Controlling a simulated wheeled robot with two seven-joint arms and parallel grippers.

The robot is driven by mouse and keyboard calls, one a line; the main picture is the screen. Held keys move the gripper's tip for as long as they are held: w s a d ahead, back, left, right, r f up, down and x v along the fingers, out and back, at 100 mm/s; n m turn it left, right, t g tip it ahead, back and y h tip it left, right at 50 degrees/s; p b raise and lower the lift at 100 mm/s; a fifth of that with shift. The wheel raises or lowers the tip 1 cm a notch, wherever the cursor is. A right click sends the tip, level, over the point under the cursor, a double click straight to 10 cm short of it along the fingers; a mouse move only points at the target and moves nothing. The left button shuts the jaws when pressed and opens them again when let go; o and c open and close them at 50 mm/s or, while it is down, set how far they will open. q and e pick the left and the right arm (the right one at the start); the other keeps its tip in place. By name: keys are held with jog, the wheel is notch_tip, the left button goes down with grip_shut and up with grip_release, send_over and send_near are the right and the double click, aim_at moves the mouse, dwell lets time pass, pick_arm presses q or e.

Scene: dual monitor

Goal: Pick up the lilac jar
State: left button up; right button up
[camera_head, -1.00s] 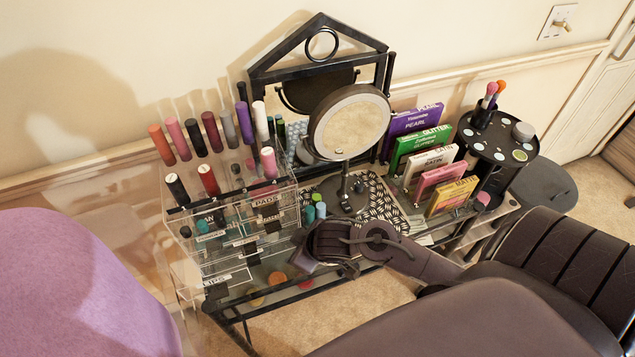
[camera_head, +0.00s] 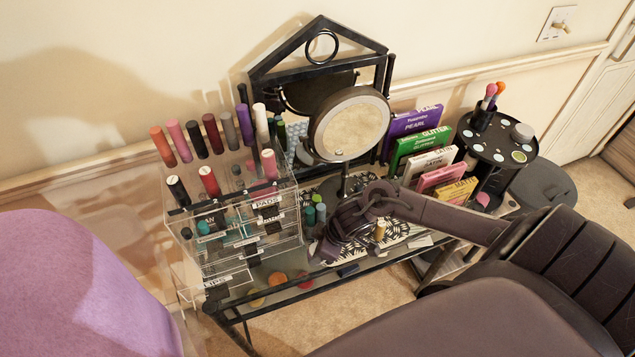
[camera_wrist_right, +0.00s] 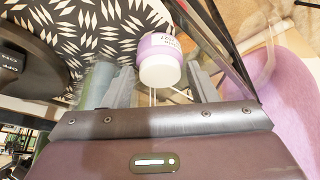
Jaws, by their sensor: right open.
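The lilac jar (camera_wrist_right: 158,55), with a white lid and a printed label, is in the right wrist view, just ahead of and between my fingertips. My right gripper (camera_wrist_right: 150,88) is open, with one pale finger on each side of the jar. I cannot tell whether either finger touches it. In the head view my right gripper (camera_head: 338,245) is over the front of the glass table, right of the clear drawer organizer, and the jar is hidden behind it there. My left gripper is not in view.
The clear organizer (camera_head: 245,240) with several lipsticks stands on the left. A round mirror (camera_head: 348,124) stands behind my gripper on a black-and-white patterned mat (camera_wrist_right: 100,30). Several coloured palettes (camera_head: 420,150) are at the right. A purple padded seat (camera_head: 75,290) is at the front left.

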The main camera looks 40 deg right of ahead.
jog(key=shift+x, duration=0.9)
jog(key=shift+c, duration=0.4)
jog(key=c, duration=0.6)
jog(key=shift+o, duration=0.2)
jog(key=shift+r, duration=0.2)
